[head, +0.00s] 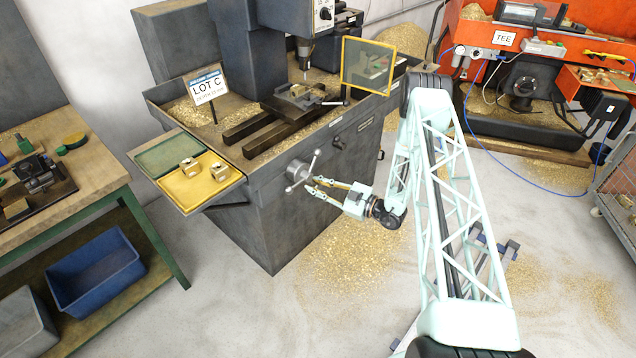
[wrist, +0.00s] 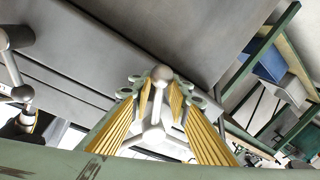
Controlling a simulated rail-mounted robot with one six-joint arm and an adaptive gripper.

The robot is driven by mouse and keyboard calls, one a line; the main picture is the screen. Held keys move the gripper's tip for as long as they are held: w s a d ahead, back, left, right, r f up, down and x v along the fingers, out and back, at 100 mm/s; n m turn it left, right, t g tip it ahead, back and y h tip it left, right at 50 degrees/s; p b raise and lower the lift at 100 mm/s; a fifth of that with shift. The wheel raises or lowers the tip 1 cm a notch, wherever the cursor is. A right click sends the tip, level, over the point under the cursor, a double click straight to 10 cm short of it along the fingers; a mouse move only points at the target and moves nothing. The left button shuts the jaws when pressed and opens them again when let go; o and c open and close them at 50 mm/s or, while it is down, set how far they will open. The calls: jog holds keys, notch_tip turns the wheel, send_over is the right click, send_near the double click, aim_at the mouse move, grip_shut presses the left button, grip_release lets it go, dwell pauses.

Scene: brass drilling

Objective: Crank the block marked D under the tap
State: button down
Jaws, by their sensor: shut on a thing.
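The dark grey drilling machine has a three-spoked crank (head: 297,172) on its front face, with ball-ended spokes. My gripper (head: 312,186) reaches it from the right. In the wrist view, my yellow-padded fingers (wrist: 162,92) are shut around one spoke, and its ball knob (wrist: 162,74) shows between the fingertips. The tap (head: 304,58) hangs from the machine head. Below it, a vise (head: 298,92) on the table seems to hold a small brass block, too small to make out. I cannot read a D on any block.
A LOT C sign (head: 207,86) stands behind the tray. A yellow-framed clear guard (head: 367,66) is right of the vise. A workbench (head: 95,165) is at left, an orange machine (head: 480,35) at back right. Brass chips (head: 350,255) cover the floor before the machine.

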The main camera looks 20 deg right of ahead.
jog(key=shift+f, duration=0.2)
jog(key=c, duration=2.5)
grip_release()
jog(key=shift+r, duration=0.1)
jog(key=shift+o, duration=0.2)
jog(key=shift+s+d, duration=0.1)
jog(key=shift+s, duration=0.05)
jog(key=v, duration=1.1)
jog(key=shift+s+d, duration=0.2)
